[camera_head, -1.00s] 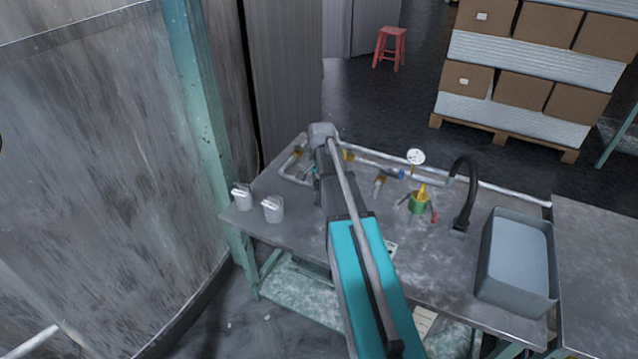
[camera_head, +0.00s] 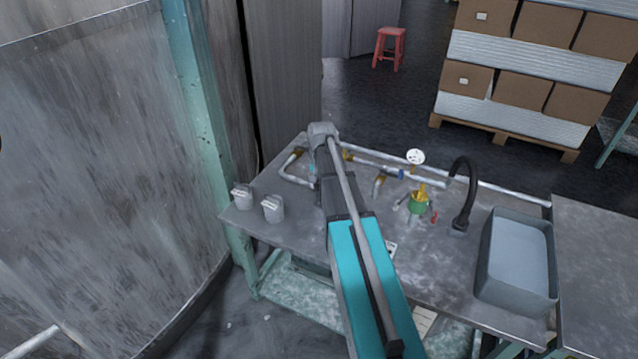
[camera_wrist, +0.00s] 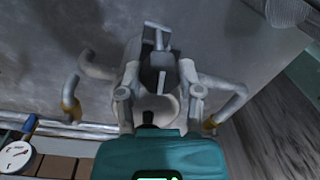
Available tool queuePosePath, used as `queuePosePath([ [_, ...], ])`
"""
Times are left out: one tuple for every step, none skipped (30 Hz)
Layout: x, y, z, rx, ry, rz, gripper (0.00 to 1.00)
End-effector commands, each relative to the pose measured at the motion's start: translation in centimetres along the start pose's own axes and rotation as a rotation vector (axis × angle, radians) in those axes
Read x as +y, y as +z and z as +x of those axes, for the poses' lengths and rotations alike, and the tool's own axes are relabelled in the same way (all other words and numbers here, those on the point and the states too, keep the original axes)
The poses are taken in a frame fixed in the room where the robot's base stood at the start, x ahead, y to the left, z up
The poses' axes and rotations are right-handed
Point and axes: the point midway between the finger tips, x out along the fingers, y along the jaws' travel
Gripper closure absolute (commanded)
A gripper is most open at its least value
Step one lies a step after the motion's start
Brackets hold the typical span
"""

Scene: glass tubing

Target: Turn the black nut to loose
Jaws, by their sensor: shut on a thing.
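My gripper (camera_wrist: 160,82) is over the glass tubing on the bench, its two fingers closed around a fitting in the wrist view. The black nut is mostly hidden between the fingers, and its colour and turn are hard to make out. A bent tube (camera_wrist: 232,98) with a brass end comes out on the right of the gripper, and another bent tube (camera_wrist: 92,68) on the left. In the head view my arm hides the gripper's tips and the nut. Part of the tubing (camera_head: 290,163) shows left of the arm.
Two small pale containers (camera_head: 273,208) stand at the bench's left. Right of the arm are a round gauge (camera_head: 415,157), a green fitting (camera_head: 418,203), a black curved faucet (camera_head: 465,190) and a grey basin (camera_head: 515,262). Bare bench (camera_head: 300,233) lies at the front left.

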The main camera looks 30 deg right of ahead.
Motion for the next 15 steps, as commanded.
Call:
queuePosePath([
  [-0.08, -0.03, 0.01, 0.000, -0.002, 0.000, 1.00],
  [-0.08, -0.03, 0.01, 0.000, -0.002, 0.000, 1.00],
  [-0.08, -0.03, 0.01, 0.000, -0.002, 0.000, 1.00],
  [-0.08, -0.03, 0.01, 0.000, -0.002, 0.001, 1.00],
  [-0.09, -0.03, 0.01, 0.001, -0.002, 0.001, 1.00],
  [-0.09, -0.03, 0.01, 0.001, -0.002, 0.001, 0.47],
  [-0.09, -0.03, 0.01, 0.001, -0.002, 0.001, 0.42],
  [-0.08, -0.03, 0.01, 0.001, -0.002, 0.001, 0.36],
  [-0.07, -0.03, 0.01, 0.000, -0.001, 0.001, 0.29],
  [-0.07, -0.03, 0.01, 0.000, -0.001, 0.001, 0.23],
  [-0.06, -0.03, 0.01, 0.000, -0.001, 0.002, 0.18],
  [-0.05, -0.02, 0.01, 0.000, -0.001, 0.002, 0.18],
  [-0.05, -0.02, 0.01, 0.000, -0.001, 0.002, 0.18],
  [-0.04, -0.02, 0.01, 0.000, -0.001, 0.002, 0.18],
  [-0.04, -0.02, 0.00, 0.000, -0.001, 0.002, 0.18],
])
